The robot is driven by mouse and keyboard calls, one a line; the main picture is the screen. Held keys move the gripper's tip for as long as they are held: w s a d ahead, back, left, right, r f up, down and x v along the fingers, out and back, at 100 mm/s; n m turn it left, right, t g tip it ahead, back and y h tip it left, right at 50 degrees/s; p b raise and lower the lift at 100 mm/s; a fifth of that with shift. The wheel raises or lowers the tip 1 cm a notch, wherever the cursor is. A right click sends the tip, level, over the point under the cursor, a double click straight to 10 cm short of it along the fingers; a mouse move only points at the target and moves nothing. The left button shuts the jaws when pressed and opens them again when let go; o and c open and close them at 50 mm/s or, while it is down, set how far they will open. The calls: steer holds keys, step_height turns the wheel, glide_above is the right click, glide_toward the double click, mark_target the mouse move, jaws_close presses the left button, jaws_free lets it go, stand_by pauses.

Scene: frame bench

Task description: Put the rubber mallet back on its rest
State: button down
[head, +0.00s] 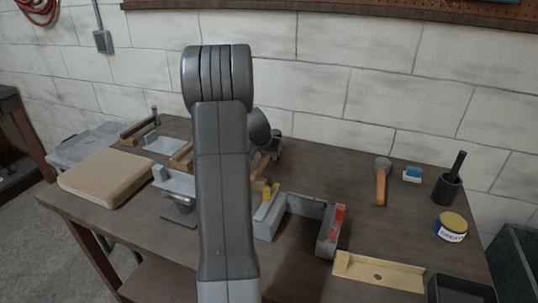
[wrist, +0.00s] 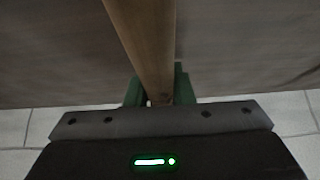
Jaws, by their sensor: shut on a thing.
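In the wrist view my gripper (wrist: 158,88) has its green fingers shut on a long brown wooden handle (wrist: 140,40), which I take for the rubber mallet's. The handle runs away to the upper left and out of the frame; the mallet's head does not show there. In the head view my arm hides most of the gripper, and a bit of brown wood shows just right of the arm. I cannot tell for sure which thing is the mallet's rest; a pale wooden piece with a raised end and a hole (head: 378,272) lies at the front right.
A tan pad (head: 106,176) lies left.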

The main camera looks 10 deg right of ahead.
mark_target(262, 160)
steer(key=shift+r, duration=0.15)
steer(key=shift+f, duration=0.2)
steer(key=c, duration=1.3)
jaws_free()
steer(key=shift+o, duration=0.2)
steer(key=shift+r, duration=0.1)
steer(key=shift+s+a+r, duration=0.1)
steer(key=shift+r, duration=0.25)
steer(key=b+v, duration=0.1)
steer(key=v, duration=1)
steer(key=shift+s+a+r, duration=0.1)
steer(key=shift+s+r, duration=0.05)
steer(key=shift+s, duration=0.05)
